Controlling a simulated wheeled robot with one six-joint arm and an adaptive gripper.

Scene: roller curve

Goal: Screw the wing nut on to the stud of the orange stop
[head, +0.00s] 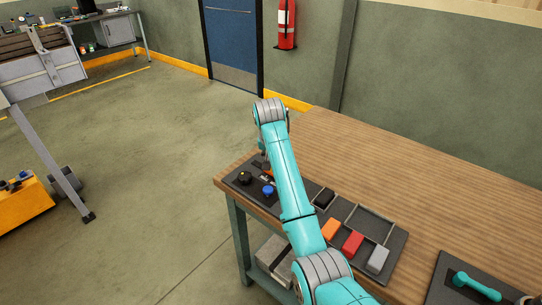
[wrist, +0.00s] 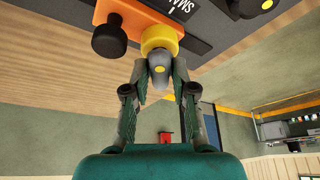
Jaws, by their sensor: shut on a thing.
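In the wrist view the orange stop (wrist: 140,14) lies on a dark plate, with a black round knob (wrist: 109,37) at its left. My gripper (wrist: 160,82) is shut on the wing nut (wrist: 160,40), which shows as a yellow round part with a grey piece between the fingers. The wing nut is right at the edge of the orange stop. The stud is hidden, and I cannot tell how far the nut is on it. In the head view my arm covers most of the gripper and the stop.
In the head view a black knob (head: 245,178) and a blue knob (head: 268,190) stand on the dark plate. A tray holds orange (head: 331,229), red (head: 353,243) and grey (head: 377,259) blocks. A teal tool (head: 476,287) lies at the right. The far tabletop (head: 420,180) is clear.

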